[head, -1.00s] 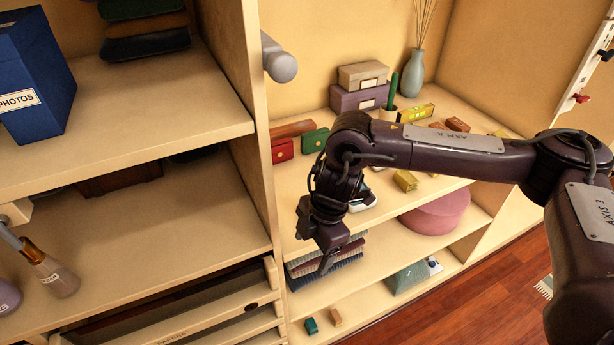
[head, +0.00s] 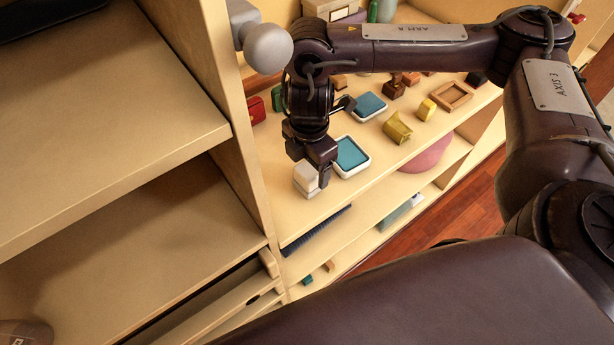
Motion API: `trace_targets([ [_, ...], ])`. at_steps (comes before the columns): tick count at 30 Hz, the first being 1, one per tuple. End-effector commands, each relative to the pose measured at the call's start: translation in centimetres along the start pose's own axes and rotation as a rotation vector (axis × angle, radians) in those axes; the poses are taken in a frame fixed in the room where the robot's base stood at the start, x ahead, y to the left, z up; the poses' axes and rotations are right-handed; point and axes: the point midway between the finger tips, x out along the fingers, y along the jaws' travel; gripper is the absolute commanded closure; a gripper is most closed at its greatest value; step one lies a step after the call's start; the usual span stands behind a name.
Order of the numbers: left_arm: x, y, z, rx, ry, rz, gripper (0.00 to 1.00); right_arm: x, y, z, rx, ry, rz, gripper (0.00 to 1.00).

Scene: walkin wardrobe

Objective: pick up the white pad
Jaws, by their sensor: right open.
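A white-cased pad with a teal top (head: 351,155) lies on the upper shelf (head: 385,168), just right of my right gripper. A small white block (head: 304,180) stands at the gripper's left, partly covered by it; I cannot tell whether it belongs to the pad. My right gripper (head: 316,176) is open, pointing down, low over the shelf beside these two things. Whether a finger touches either of them is not clear. My left gripper is not in view.
A second teal pad (head: 369,105), a yellow block (head: 397,128) and a wooden frame (head: 455,95) share the shelf. Red (head: 256,110) and green boxes stand at its left. The left shelf (head: 90,120) is mostly bare.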

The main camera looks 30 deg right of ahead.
Motion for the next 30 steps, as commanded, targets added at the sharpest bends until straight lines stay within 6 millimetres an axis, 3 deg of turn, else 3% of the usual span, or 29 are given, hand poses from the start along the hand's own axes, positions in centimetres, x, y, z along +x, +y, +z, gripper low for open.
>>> trace_targets([
  [6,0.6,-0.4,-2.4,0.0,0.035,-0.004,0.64,3.2,0.0,-0.1,0.001,0.002,-0.005,0.25],
  [10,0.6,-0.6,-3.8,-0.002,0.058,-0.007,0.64,4.0,0.1,-0.1,0.001,0.001,-0.002,0.25],
  [17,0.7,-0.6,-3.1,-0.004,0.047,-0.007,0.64,4.0,0.1,-0.1,0.0,0.0,-0.001,0.25],
  [28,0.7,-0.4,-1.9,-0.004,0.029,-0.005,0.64,4.0,0.1,-0.1,0.0,0.0,-0.001,0.71],
  [30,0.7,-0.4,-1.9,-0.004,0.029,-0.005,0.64,4.0,0.1,-0.1,0.0,0.0,-0.001,0.74],
])
